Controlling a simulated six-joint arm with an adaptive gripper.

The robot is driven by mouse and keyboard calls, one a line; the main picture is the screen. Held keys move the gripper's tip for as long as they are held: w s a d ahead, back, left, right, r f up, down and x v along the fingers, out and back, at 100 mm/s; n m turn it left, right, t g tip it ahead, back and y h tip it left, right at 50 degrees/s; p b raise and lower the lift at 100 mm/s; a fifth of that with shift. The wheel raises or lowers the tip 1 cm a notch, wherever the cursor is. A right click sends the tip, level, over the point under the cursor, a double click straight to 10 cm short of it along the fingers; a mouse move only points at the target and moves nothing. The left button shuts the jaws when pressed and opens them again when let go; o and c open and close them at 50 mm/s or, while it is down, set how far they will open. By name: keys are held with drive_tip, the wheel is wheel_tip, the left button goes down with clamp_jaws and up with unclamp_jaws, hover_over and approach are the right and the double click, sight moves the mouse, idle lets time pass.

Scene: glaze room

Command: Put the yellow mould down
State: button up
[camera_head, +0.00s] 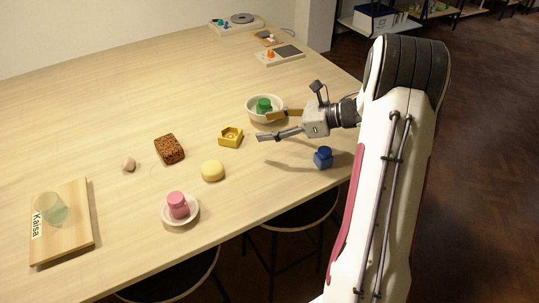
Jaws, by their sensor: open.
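The yellow mould (231,137), a small angular open block, sits on the wooden table near its middle. My gripper (262,127) is to its right, with its fingers spread and nothing between them that I can see. The lower fingertip is a short way to the right of the mould and looks apart from it. The upper finger passes in front of the rim of a white bowl; whether it touches the bowl I cannot tell.
The white bowl (254,104) holds a green piece (264,105). A blue piece (323,157) stands near the right edge. A pale yellow round (213,171), brown textured block (169,149) and pink piece (177,204) on a saucer (190,217) stand left. A board (76,226) lies far left.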

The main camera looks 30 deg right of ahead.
drive_tip(key=w+r+m+t+h, duration=0.2)
drive_tip(key=w+r+m+h, duration=0.15)
drive_tip(key=r+m, duration=0.3)
drive_tip(key=w+r+m+t+h, duration=0.25)
drive_tip(key=r+m+h, duration=0.2)
drive_tip(key=r, duration=0.25)
drive_tip(key=s+a+r+m+g+h, duration=0.15)
drive_tip(key=s+r+m+h, duration=0.45)
drive_tip(key=m, duration=0.8)
drive_tip(key=s+a+f+m+g+y, duration=0.1)
drive_tip(key=s+a+f+m+g, duration=0.1)
drive_tip(key=s+a+m, duration=0.4)
drive_tip(key=s+a+f+m+g+y, duration=0.2)
drive_tip(key=s+a+m, duration=0.4)
drive_tip(key=s, duration=0.9)
drive_tip(key=s+a+f+m+g+y, duration=0.1)
drive_tip(key=s+a+f+m+g, duration=0.2)
drive_tip(key=s+a+m, duration=0.3)
drive_tip(key=s+f+m, duration=0.1)
drive_tip(key=s, duration=0.4)
drive_tip(key=shift+f+m+y, duration=0.25)
drive_tip(key=shift+m+y, duration=0.05)
drive_tip(key=shift+m, duration=0.1)
